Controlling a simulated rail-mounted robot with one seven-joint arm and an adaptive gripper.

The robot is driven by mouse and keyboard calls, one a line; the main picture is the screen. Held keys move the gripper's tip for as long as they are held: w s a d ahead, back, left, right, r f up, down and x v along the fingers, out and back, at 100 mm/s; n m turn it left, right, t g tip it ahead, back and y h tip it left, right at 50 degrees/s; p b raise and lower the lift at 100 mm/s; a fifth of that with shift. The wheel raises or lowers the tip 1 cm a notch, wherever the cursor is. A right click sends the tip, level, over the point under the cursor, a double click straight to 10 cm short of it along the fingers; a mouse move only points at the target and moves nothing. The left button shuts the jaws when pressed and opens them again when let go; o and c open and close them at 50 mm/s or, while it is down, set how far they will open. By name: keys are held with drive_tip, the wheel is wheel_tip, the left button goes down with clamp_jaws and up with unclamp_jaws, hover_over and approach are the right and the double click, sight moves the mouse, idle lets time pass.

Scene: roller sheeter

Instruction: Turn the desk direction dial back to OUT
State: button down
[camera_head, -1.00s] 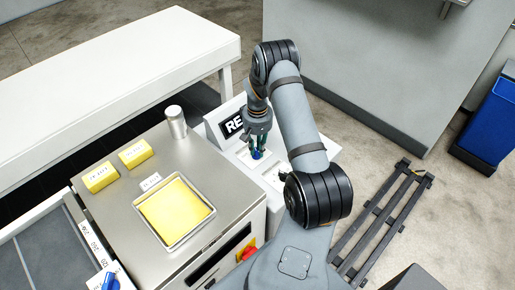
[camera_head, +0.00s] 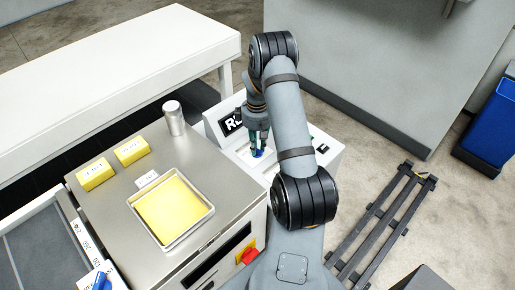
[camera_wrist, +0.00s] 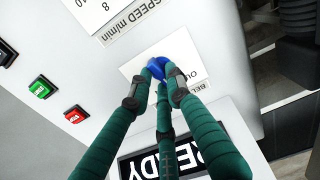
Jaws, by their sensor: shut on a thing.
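The blue desk direction dial (camera_wrist: 158,68) sits on a white plate on the white control desk in the wrist view. The letters "OU" show beside it at the right; the rest of its markings are hidden by my fingers. My gripper (camera_wrist: 161,76) has its green fingers closed on the dial's knob. In the head view my gripper (camera_head: 257,150) reaches down onto the desk (camera_head: 325,160), with the blue dial (camera_head: 257,154) just visible at the fingertips. Which mark the dial points to cannot be told.
A green button (camera_wrist: 42,88) and a red button (camera_wrist: 75,115) stand left of the dial. A dark "READY" display (camera_wrist: 150,163) lies near my fingers. A speed plate (camera_wrist: 95,12) is above. The steel top with a yellow dough tray (camera_head: 172,209) stands left of the desk.

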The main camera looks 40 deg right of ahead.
drive_tip(key=shift+w+n+b, duration=0.1)
drive_tip(key=shift+n+b, duration=0.3)
drive_tip(key=shift+n, duration=1.5)
drive_tip(key=c, duration=1.7)
unclamp_jaws()
drive_tip(key=shift+a, duration=0.1)
drive_tip(key=shift+o, duration=0.3)
drive_tip(key=shift+r, duration=0.1)
wheel_tip(320, 180, up, 12)
drive_tip(key=shift+f, duration=0.2)
